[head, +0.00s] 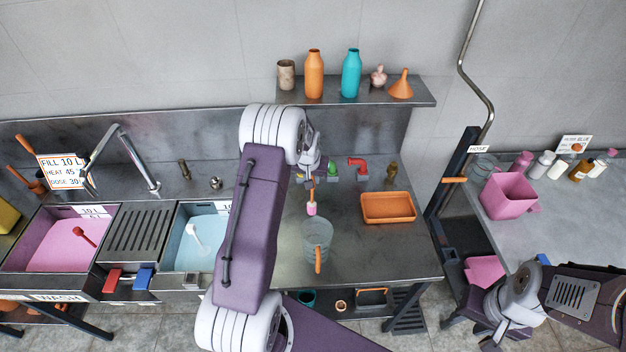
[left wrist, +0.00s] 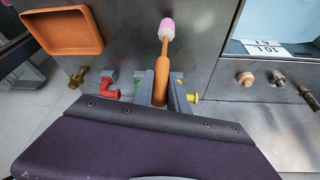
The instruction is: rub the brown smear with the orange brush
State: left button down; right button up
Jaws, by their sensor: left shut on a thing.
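My left gripper (left wrist: 165,92) is shut on the orange handle of the brush (left wrist: 161,68). The brush has a pink and white head (left wrist: 167,29), pointing away from the gripper in the left wrist view. In the head view the brush head (head: 311,209) shows just past my left arm, above the steel counter, near the clear jug. I cannot tell whether the head touches the counter. My right gripper (head: 490,343) is at the lower right, dark and partly cut off, so its jaws are unclear. I cannot make out a brown smear in either view; my left arm hides part of the counter.
A clear jug (head: 317,236) with an orange handle and an orange tray (head: 388,208) stand on the counter. Left are a pink-filled basin (head: 52,250) and a blue-filled basin (head: 186,262). Bottles stand on a shelf (head: 420,101); a pink bucket (head: 508,196) is at right.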

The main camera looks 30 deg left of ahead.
pick_arm(q)
jog(key=shift+a+r+p, duration=0.1)
jog(key=shift+r+p, duration=0.2)
jog(key=shift+r, duration=0.4)
jog(key=r+p, duration=0.2)
jog(key=r, duration=0.1)
jog(key=shift+w+d, duration=0.15)
jog(key=shift+d, duration=0.25)
jog(key=shift+r, duration=0.2)
jog(key=shift+a, duration=0.25)
jog(key=shift+d, duration=0.15)
